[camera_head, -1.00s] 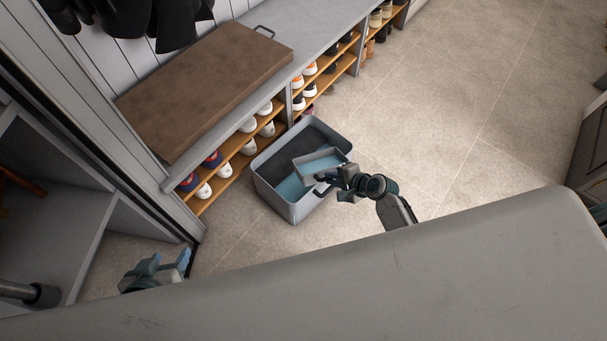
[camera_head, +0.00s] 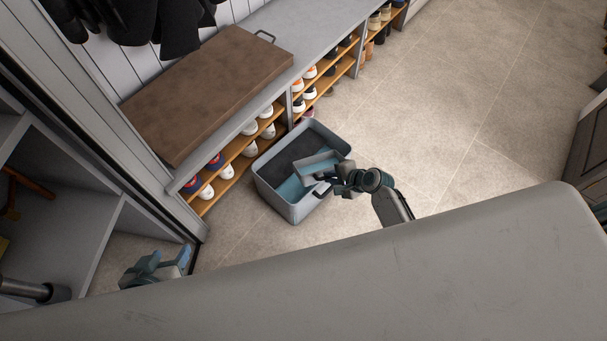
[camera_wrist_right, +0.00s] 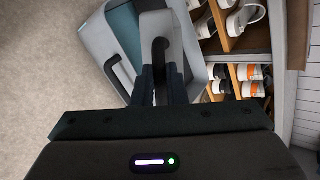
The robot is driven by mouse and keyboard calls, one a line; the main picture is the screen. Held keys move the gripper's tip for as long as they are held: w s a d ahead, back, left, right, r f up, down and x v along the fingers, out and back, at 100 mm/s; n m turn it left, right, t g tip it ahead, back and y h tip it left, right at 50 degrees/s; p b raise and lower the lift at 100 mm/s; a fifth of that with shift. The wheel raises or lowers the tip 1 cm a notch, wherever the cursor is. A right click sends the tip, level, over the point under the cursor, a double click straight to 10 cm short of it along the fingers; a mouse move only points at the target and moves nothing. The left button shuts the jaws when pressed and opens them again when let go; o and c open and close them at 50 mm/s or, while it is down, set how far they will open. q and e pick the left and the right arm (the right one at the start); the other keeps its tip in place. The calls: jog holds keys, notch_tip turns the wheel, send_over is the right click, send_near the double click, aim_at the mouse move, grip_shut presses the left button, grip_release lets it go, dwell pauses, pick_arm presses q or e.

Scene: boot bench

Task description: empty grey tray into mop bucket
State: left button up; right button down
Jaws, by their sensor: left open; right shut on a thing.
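The mop bucket (camera_head: 296,212) is a grey rectangular tub on the floor beside the bench. Blue liquid shows in its near part and a dark area at its far part. The grey tray (camera_head: 318,163) is over the bucket, tilted; I cannot tell how much liquid is in it. My right gripper (camera_head: 333,184) is shut on the tray's dark handle, at the bucket's right side. The right wrist view shows the handle (camera_wrist_right: 160,50) between the fingers and the bucket rim (camera_wrist_right: 95,38) beyond. My left gripper (camera_head: 166,263) is open and empty at the lower left, away from the bucket.
A grey bench with a brown cushion (camera_head: 205,95) and shelves of shoes (camera_head: 250,128) runs behind the bucket. Dark clothing (camera_head: 160,25) hangs above. A grey cabinet (camera_head: 60,210) stands at left. Tiled floor (camera_head: 440,110) is clear to the right.

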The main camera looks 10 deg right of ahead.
jog(key=shift+w+r+g+p, duration=0.35)
jog(key=shift+r+p, duration=0.15)
jog(key=shift+p, duration=0.55)
jog(key=shift+w+a+r+g+p, duration=0.1)
jog(key=shift+w+r+g+p, duration=0.55)
jog(key=shift+p, duration=1.05)
jog(key=shift+w+r+p, duration=0.15)
jog(key=shift+w+p, duration=0.1)
jog(key=shift+p, duration=0.2)
jog(key=shift+m, duration=0.3)
jog(key=shift+w+a+r+g+h+p, duration=0.15)
jog(key=shift+w+r+g+p, duration=0.25)
jog(key=shift+p, duration=0.2)
jog(key=shift+w+d+r+g+h+p, duration=0.1)
jog(key=shift+w+r+g+h+p, duration=0.15)
jog(key=shift+w+p, duration=0.3)
jog(key=shift+w+a, duration=0.1)
jog(key=shift+w, duration=0.05)
